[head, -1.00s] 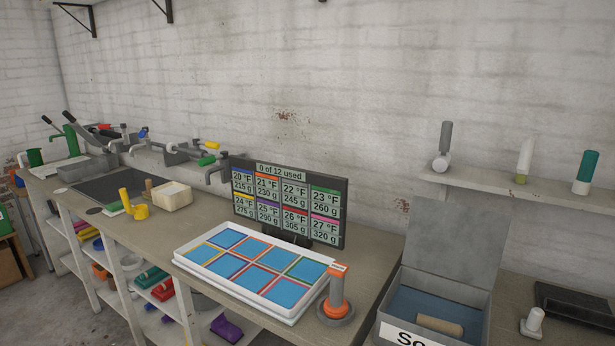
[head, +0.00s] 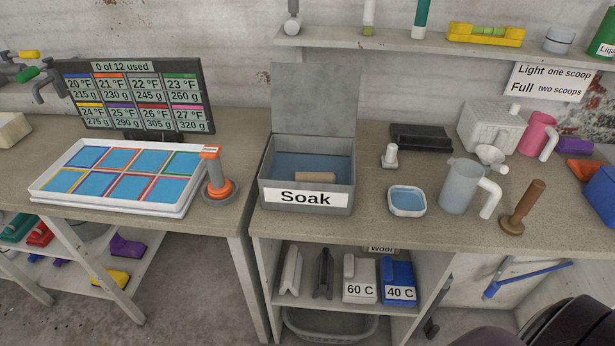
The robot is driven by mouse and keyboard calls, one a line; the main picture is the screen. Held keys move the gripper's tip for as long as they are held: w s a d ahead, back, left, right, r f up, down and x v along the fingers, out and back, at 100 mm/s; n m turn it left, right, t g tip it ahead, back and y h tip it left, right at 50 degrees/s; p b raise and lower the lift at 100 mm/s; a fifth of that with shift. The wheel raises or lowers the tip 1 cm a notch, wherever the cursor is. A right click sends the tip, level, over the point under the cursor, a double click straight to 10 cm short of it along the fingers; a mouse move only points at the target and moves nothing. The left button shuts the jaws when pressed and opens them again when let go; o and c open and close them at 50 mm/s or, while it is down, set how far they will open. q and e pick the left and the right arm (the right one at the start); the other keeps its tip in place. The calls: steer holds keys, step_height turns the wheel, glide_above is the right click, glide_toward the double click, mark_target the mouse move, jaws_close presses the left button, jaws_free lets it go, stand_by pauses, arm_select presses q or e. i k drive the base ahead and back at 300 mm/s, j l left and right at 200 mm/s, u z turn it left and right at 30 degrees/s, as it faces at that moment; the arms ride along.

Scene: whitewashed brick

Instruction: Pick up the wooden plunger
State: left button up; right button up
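The wooden plunger (head: 524,208) stands on the worktop at the right in the head view. It is brown, with a tall handle leaning slightly to the right and a wider round foot near the front edge. Nothing covers it. A grey pitcher (head: 458,187) with a white handle stands just to its left. Neither of my grippers can be made out in the view.
A small white dish of blue liquid (head: 407,213) and an open grey box labelled Soak (head: 307,207) stand further left. A blue bin (head: 601,193) stands to the plunger's right. A dark rounded shape (head: 570,325) fills the bottom right corner.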

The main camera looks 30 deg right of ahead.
mark_target(512, 225)
steer(key=z, duration=2.2)
